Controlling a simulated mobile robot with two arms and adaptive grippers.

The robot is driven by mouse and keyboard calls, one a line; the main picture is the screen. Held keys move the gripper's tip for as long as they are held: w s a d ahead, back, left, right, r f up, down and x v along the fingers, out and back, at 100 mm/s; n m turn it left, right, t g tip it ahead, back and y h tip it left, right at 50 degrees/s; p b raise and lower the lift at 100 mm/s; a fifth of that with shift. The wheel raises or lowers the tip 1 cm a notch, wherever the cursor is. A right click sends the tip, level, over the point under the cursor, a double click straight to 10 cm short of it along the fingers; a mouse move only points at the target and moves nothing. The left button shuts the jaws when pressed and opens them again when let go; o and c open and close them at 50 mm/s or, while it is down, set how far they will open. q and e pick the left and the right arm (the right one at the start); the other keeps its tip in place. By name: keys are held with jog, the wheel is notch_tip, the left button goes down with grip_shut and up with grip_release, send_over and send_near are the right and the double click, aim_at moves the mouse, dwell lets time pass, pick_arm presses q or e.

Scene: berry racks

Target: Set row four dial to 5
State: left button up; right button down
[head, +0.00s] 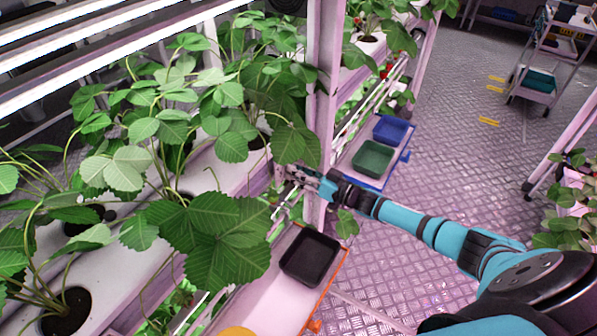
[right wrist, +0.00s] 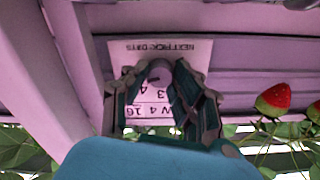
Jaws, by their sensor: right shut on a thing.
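The row dial is a small round pinkish-grey knob (right wrist: 161,72) on a pale plate (right wrist: 118,52) fixed to the rack. The plate appears upside down in the right wrist view, with "NEXT PICK: DAYS" along it, the digits 3 and 4 beside the knob and a partly hidden row label ending in "W 4". My right gripper (right wrist: 162,82) is shut on the knob, one finger on each side. Fingers hide much of the scale, so I cannot tell the dial's setting. In the head view my right gripper (head: 294,174) reaches the rack post, and leaves hide the dial. My left gripper is out of view.
Strawberry plants (head: 225,235) overhang the rack close to my right gripper. A black tray (head: 310,256) sits on the lower shelf, with green (head: 373,160) and blue (head: 391,129) trays farther back. Ripe strawberries (right wrist: 273,98) hang beside the gripper. The aisle floor (head: 440,150) is open.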

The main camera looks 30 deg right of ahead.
jog(key=shift+f+m, duration=0.2)
jog(key=shift+m, duration=0.1)
jog(key=c, duration=1)
grip_release()
jog(key=shift+r, duration=0.1)
jog(key=shift+c, duration=0.2)
jog(key=v, duration=1.2)
